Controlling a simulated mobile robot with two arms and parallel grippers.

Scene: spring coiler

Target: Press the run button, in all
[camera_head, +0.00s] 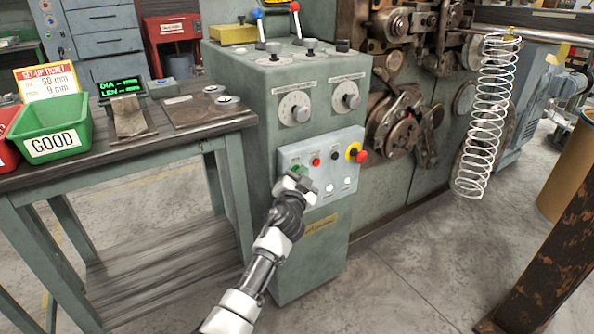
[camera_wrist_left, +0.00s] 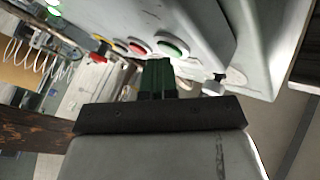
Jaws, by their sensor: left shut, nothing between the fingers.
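The green button (camera_head: 295,169), which fits the run button, is at the left of a light grey panel (camera_head: 318,172) on the green control cabinet; its label is too small to read. It also shows in the wrist view (camera_wrist_left: 173,47). My left gripper (camera_head: 296,182) is shut and empty, just in front of the panel's left part by this button. In the wrist view its fingertips (camera_wrist_left: 157,68) lie just below and left of the green button. I cannot tell whether they touch it. My right gripper is not in view.
Beside it on the panel are a red button (camera_head: 316,162), a black knob (camera_head: 334,155) and a red emergency stop on yellow (camera_head: 358,153). A workbench with a green GOOD bin (camera_head: 55,127) stands left. A spring (camera_head: 490,110) hangs right.

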